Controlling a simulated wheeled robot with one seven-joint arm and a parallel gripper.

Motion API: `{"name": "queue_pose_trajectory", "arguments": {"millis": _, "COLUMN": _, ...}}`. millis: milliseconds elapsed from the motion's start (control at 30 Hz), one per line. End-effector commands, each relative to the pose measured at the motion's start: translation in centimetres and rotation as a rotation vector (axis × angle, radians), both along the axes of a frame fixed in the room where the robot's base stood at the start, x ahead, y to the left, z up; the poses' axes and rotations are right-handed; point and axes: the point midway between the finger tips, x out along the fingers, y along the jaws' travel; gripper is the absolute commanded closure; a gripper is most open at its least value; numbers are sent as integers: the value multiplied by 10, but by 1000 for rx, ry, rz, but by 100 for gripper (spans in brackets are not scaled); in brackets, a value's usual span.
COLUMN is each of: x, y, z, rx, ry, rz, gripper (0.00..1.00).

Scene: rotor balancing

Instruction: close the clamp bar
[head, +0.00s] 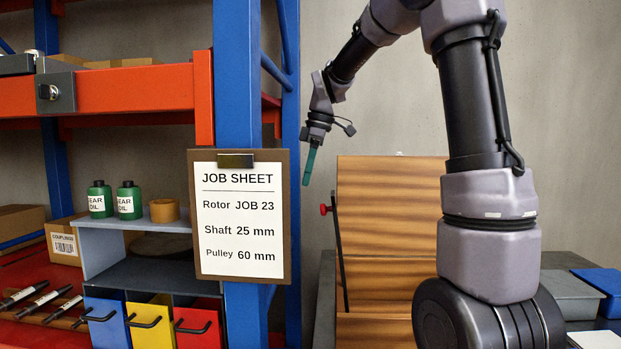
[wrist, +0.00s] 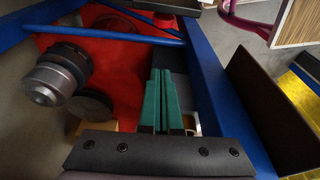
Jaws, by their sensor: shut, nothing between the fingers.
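My gripper (head: 309,166), with green fingers pointing down, is in free air right of the blue rack post and above and left of a wooden case. In the wrist view its green fingers (wrist: 163,105) lie together with nothing between them. A thin dark bar (head: 341,250) with a red knob (head: 325,209) near its top stands steeply along the left edge of the wooden case (head: 385,230). I cannot tell for sure that it is the clamp bar. My gripper is apart from it. My arm hides the right part of the case.
A job sheet board (head: 243,215) hangs on the blue post (head: 240,70) left of my gripper. The rack holds green oil bottles (head: 100,199) and coloured drawers (head: 150,322). Grey and blue bins (head: 603,285) stand at right. The wrist view shows dark and silver cylindrical parts (wrist: 50,82).

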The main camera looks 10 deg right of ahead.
Motion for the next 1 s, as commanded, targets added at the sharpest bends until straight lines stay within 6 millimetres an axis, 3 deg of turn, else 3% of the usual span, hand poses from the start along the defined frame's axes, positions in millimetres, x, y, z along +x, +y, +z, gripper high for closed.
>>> {"name": "queue_pose_trajectory", "arguments": {"millis": 200, "x": 2, "y": 10, "z": -48, "rx": -2, "ry": 6, "rz": 0, "gripper": 100}}
{"name": "queue_pose_trajectory", "arguments": {"millis": 367, "x": 3, "y": 15, "z": -76, "rx": -1, "ry": 2, "rz": -3, "gripper": 100}}
{"name": "queue_pose_trajectory", "arguments": {"millis": 600, "x": -5, "y": -17, "z": -69, "rx": -1, "ry": 0, "rz": -5, "gripper": 100}}
{"name": "queue_pose_trajectory", "arguments": {"millis": 1000, "x": -7, "y": -22, "z": -69, "rx": -1, "ry": 0, "rz": -3, "gripper": 100}}
